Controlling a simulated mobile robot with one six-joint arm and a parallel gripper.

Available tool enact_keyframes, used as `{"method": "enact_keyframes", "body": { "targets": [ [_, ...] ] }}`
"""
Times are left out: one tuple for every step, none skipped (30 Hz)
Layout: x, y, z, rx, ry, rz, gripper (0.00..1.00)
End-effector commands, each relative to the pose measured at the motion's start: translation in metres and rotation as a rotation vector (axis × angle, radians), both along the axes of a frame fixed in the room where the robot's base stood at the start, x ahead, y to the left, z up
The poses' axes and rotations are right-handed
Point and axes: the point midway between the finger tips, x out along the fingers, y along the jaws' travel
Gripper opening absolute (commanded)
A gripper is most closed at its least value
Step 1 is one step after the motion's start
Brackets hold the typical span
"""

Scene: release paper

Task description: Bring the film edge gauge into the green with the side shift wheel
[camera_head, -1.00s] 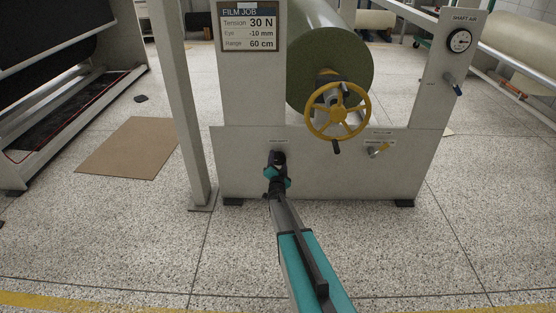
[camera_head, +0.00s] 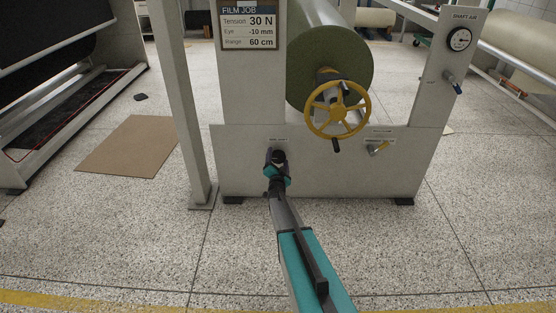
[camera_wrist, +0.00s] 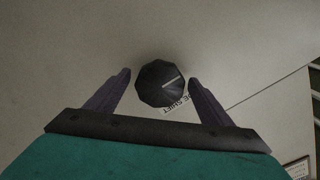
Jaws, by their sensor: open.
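The side shift wheel is a small black faceted knob (camera_wrist: 158,85) with a white line. It sits on the pale lower panel (camera_head: 330,178), and a partly hidden label beside it ends in "DE SHIFT". My gripper (camera_wrist: 160,74) is open, with one finger on each side of the knob and a gap at both sides. In the head view my gripper (camera_head: 277,160) is at the panel, left of the yellow handwheel, and covers part of the knob. I cannot make out a film edge gauge in either view.
A green roll (camera_head: 330,50) is above. A shaft air dial (camera_head: 459,40) is at the upper right. A post (camera_head: 184,110) stands left, with open floor in front.

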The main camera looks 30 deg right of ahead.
Motion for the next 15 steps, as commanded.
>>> {"method": "enact_keyframes", "body": {
  "targets": [
    [-0.002, 0.001, 0.0, 0.0, 0.0, 0.0, 0.74],
    [-0.003, 0.002, 0.0, 0.0, 0.0, 0.0, 0.74],
    [-0.004, 0.003, 0.0, 0.0, 0.001, 0.001, 0.74],
    [-0.006, 0.004, 0.001, 0.0, 0.001, 0.001, 0.74],
    [-0.007, 0.004, 0.001, 0.0, 0.001, 0.001, 0.74],
    [-0.01, 0.006, 0.001, 0.0, 0.001, 0.001, 0.74],
    [-0.012, 0.007, 0.001, 0.0, 0.001, 0.001, 0.74],
    [-0.015, 0.009, 0.001, 0.001, 0.001, 0.0, 0.74],
    [-0.018, 0.011, 0.001, 0.001, 0.001, 0.001, 0.74],
    [-0.021, 0.012, 0.002, 0.0, 0.001, 0.001, 0.74],
    [-0.024, 0.014, 0.002, 0.0, 0.001, 0.001, 0.74],
    [-0.028, 0.016, 0.002, 0.0, 0.001, 0.001, 0.74],
    [-0.031, 0.018, 0.002, 0.0, 0.001, 0.001, 0.74],
    [-0.034, 0.02, 0.002, 0.0, 0.001, 0.001, 0.74],
    [-0.038, 0.023, 0.002, 0.0, 0.001, 0.001, 0.74]
  ]
}}
